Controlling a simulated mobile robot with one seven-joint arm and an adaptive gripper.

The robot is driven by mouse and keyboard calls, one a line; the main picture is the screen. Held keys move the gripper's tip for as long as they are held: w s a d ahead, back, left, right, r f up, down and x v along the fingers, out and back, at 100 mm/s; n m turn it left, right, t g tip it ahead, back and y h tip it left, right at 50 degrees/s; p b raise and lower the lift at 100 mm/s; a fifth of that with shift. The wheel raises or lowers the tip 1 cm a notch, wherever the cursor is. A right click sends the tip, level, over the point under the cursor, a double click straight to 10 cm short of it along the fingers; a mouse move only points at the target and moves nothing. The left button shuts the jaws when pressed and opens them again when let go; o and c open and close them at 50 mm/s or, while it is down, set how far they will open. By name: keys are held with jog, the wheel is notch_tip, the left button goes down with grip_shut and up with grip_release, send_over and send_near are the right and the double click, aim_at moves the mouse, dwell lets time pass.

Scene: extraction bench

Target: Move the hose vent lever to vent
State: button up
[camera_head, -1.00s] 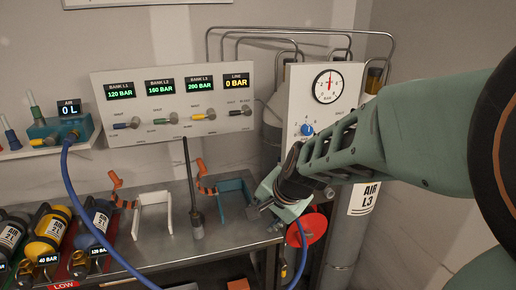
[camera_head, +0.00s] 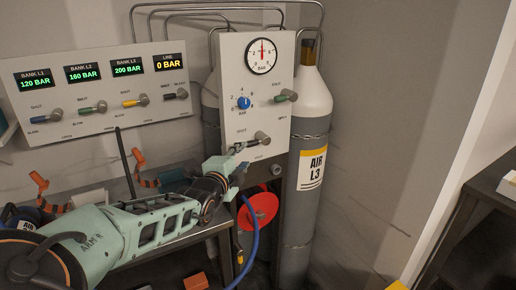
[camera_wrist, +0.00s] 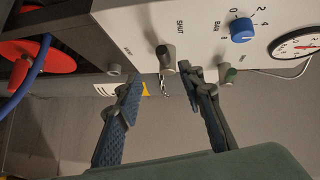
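The hose vent lever appears to be the dark-handled lever (camera_head: 262,136) low on the white gauge panel (camera_head: 233,70). In the wrist view, this lever (camera_wrist: 166,56) points out from the panel beside the word SHUT. My gripper (camera_head: 240,150) is at the panel's lower front, just left of and below the lever in the head view. In the wrist view, my gripper (camera_wrist: 160,76) has its two fingers apart, with the lever seen in the gap between their tips. Contact with the lever cannot be made out.
A green-handled lever (camera_head: 287,96), a blue knob (camera_head: 243,102) and a gauge (camera_head: 262,56) share the panel; the green lever is close to one fingertip in the wrist view. A red hose reel (camera_head: 258,205) and blue hose (camera_head: 252,250) hang below. A grey cylinder (camera_head: 308,190) stands right.

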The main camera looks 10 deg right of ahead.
aim_at(251, 145)
jog(key=x, duration=1)
jog(key=shift+w+d+r, duration=0.15)
jog(key=shift+w+r, duration=0.05)
jog(key=shift+w, duration=0.2)
jog(key=shift+c, duration=0.7)
grip_shut()
